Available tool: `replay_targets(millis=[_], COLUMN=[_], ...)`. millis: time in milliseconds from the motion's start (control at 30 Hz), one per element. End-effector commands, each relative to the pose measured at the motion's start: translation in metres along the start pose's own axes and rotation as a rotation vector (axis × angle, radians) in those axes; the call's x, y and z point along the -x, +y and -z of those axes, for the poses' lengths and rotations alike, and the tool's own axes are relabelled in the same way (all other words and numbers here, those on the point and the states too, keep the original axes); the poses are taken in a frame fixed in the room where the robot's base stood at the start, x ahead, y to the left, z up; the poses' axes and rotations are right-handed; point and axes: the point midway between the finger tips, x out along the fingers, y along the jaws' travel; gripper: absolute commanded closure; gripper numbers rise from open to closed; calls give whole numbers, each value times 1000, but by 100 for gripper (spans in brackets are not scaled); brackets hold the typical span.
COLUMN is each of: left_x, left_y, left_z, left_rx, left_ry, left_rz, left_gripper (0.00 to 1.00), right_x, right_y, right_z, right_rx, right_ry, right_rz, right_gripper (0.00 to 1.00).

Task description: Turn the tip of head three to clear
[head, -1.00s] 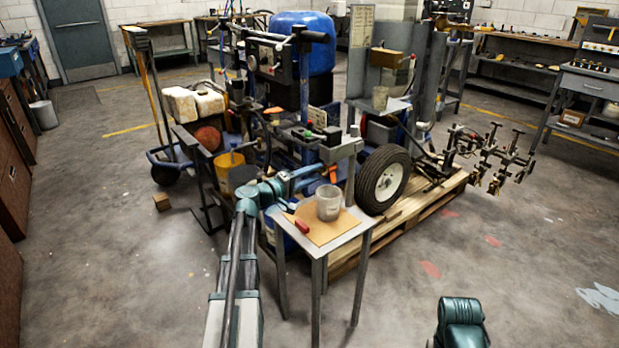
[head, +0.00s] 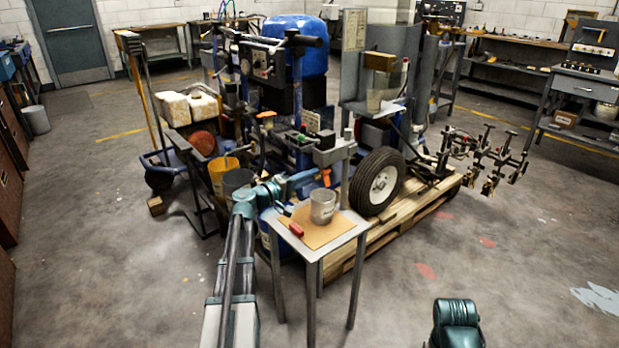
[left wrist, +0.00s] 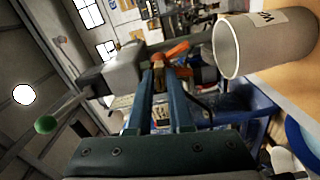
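An orange part (head: 326,177) sits at the front of the striper, just beyond my left gripper (head: 314,178). In the left wrist view the orange part (left wrist: 174,52) shows at the fingertips, beside a grey housing (left wrist: 122,68). My left fingers (left wrist: 163,75) stand apart with a narrow gap, and a tan piece shows between their ends. I cannot tell whether they touch it. No head number is readable. Several heads with brass-coloured ends hang on a boom (head: 484,158) at the right. My right gripper is out of view.
A small stand (head: 345,232) below my left gripper holds a grey cup (head: 322,206) and a red-handled tool (head: 296,229). The cup (left wrist: 262,45) is close to the right of my fingers in the left wrist view. A wheel (head: 378,182) stands behind.

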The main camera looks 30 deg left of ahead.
Motion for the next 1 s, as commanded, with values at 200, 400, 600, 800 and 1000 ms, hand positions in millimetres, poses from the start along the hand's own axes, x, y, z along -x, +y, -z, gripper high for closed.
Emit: replay_targets(millis=[200, 400, 600, 800, 1000], left_x=[0, 0, 0, -1, -1], left_y=[0, 0, 0, 0, 0], left_z=[0, 0, 0, 0, 0], left_rx=[0, 84, 367, 641, 791], left_ry=[0, 0, 0, 0, 0], left_rz=[0, 0, 0, 0, 0], left_gripper=[100, 100, 100, 100, 100], right_x=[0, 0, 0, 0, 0], right_y=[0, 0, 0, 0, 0], right_z=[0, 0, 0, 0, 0], right_rx=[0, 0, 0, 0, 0], right_ry=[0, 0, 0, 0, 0], right_rz=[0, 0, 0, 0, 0], right_gripper=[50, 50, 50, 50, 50])
